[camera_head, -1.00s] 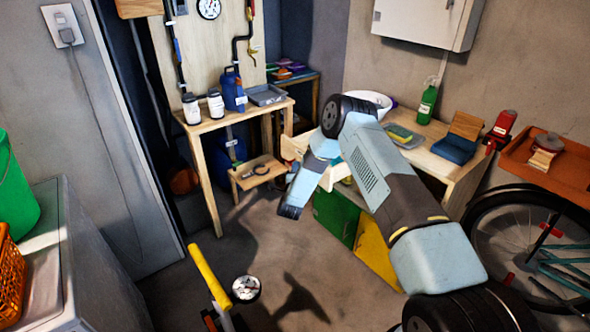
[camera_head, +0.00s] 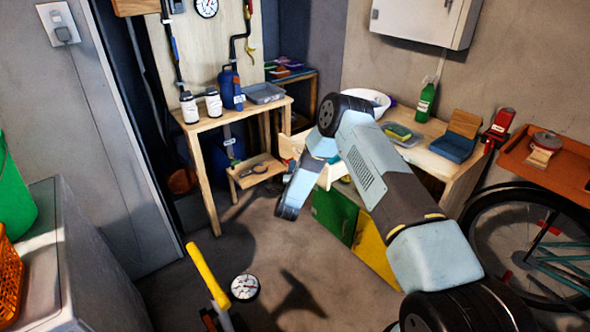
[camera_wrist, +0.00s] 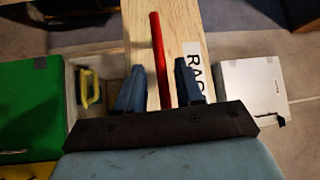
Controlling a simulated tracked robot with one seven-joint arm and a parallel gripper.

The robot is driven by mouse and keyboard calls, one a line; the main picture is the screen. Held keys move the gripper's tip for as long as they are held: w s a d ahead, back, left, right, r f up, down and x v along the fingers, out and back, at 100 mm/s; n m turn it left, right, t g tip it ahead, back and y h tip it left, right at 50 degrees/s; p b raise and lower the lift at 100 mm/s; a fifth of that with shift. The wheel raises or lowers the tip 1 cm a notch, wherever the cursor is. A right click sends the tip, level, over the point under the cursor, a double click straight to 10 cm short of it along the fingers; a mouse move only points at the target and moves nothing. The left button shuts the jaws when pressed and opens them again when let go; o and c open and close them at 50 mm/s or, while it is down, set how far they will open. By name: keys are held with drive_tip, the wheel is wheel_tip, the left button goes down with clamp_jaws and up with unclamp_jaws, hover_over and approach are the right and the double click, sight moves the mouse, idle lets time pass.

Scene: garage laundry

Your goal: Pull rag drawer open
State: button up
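In the wrist view, the pale wooden drawer front (camera_wrist: 190,30) carries a white label (camera_wrist: 194,72) whose visible letters begin "RA". A red bar handle (camera_wrist: 157,55) runs along this front. My gripper (camera_wrist: 160,82) has its two blue-grey fingers apart, one on each side of the handle. Gaps show between the bar and both fingers, so I see no grip on it. In the head view, my arm hides the gripper, the handle and most of the drawer area under the workbench (camera_head: 455,172).
A green panel (camera_head: 335,212) and a yellow panel (camera_head: 374,250) stand below the bench. A wooden table (camera_head: 240,112) with a low stool (camera_head: 258,170) is to the left. A bicycle wheel (camera_head: 475,235) is at right.

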drive_tip(key=s+a+f, duration=0.1)
drive_tip(key=s+f, duration=0.1)
drive_tip(key=s, duration=1)
drive_tip(key=shift+s+a, duration=0.3)
drive_tip(key=shift+a, duration=0.05)
